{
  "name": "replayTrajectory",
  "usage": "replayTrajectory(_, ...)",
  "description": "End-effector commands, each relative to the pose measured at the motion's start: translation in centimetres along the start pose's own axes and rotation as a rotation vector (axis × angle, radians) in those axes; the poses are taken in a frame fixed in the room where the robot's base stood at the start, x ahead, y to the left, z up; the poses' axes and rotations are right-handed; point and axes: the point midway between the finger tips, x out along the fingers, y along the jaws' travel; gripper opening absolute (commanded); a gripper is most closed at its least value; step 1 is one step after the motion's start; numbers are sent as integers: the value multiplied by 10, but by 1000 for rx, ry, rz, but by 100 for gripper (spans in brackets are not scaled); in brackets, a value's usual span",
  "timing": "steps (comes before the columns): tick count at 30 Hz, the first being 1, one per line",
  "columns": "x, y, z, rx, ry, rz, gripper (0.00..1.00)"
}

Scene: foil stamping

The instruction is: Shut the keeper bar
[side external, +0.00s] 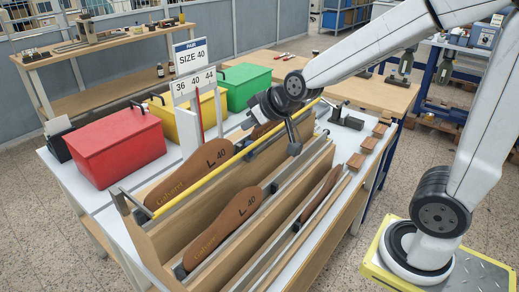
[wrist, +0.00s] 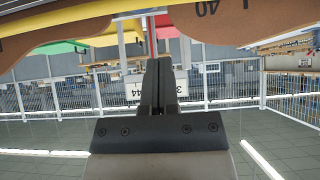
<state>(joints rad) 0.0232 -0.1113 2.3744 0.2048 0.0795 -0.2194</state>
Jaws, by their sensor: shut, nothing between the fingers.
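The keeper bar appears to be the long yellow bar (side external: 225,163) running along the wooden rack (side external: 160,247) in the side view. Its left end meets a dark bracket arm (side external: 132,203); I cannot tell whether it is latched. Brown insole-shaped pieces marked 40 stand in the rack, one behind the bar (side external: 185,180) and one in front (side external: 222,228). My gripper (side external: 294,148) is shut and empty, beside the bar's right part; contact is unclear. In the wrist view my gripper (wrist: 157,62) has its fingers together, with brown pieces (wrist: 215,20) upside down beyond.
Red (side external: 115,148), yellow (side external: 187,119) and green (side external: 244,86) bins stand behind the rack. A dark clamp-like fixture (side external: 346,119) and small wooden blocks (side external: 369,144) lie to the right on the white table.

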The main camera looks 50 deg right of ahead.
Motion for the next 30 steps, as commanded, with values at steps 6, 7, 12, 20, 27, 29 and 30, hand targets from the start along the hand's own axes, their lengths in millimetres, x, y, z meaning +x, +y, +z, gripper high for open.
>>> replayTrajectory(6, 2, 0, 7, -1, 0, 1, 0)
replayTrajectory(7, 2, 0, 7, 0, 0, 1, 0)
replayTrajectory(12, 3, 0, 11, 0, -2, 1, 0)
replayTrajectory(20, 4, 0, 14, 0, -1, 1, 0)
replayTrajectory(27, 4, 0, 15, -1, -1, 1, 0)
replayTrajectory(29, 4, 0, 15, -1, -1, 1, 0)
replayTrajectory(30, 4, 0, 15, -1, -1, 1, 0)
